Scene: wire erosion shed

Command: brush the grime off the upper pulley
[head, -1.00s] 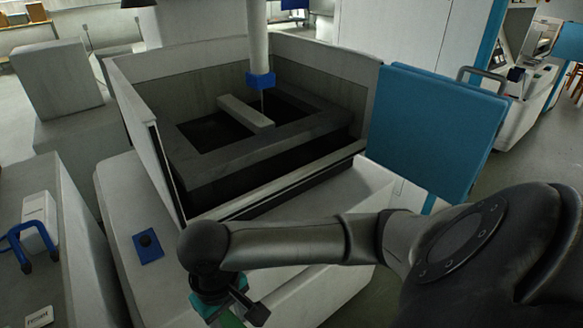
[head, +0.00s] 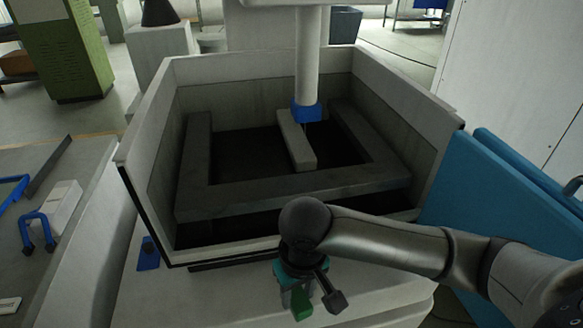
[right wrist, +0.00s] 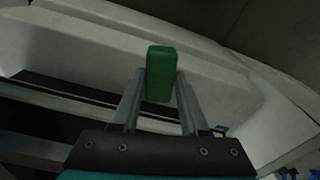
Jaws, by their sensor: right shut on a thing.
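My right gripper (head: 299,291) is in front of the machine tank, low in the head view. It is shut on a green block-like thing (head: 301,305), which may be the brush's handle; I see no bristles. In the right wrist view the green thing (right wrist: 161,72) stands between the two grey fingers. A white column (head: 308,55) with a blue end piece (head: 307,110) hangs over the tank, apart from my gripper. I cannot make out a pulley or grime on it. My left gripper is out of view.
The open-topped grey tank (head: 150,135) holds a dark frame (head: 300,191) with a pale bar (head: 296,140) across it. A blue door panel (head: 500,215) stands at the right. At the left, a grey bench (head: 85,165) carries a blue-handled tool (head: 36,228).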

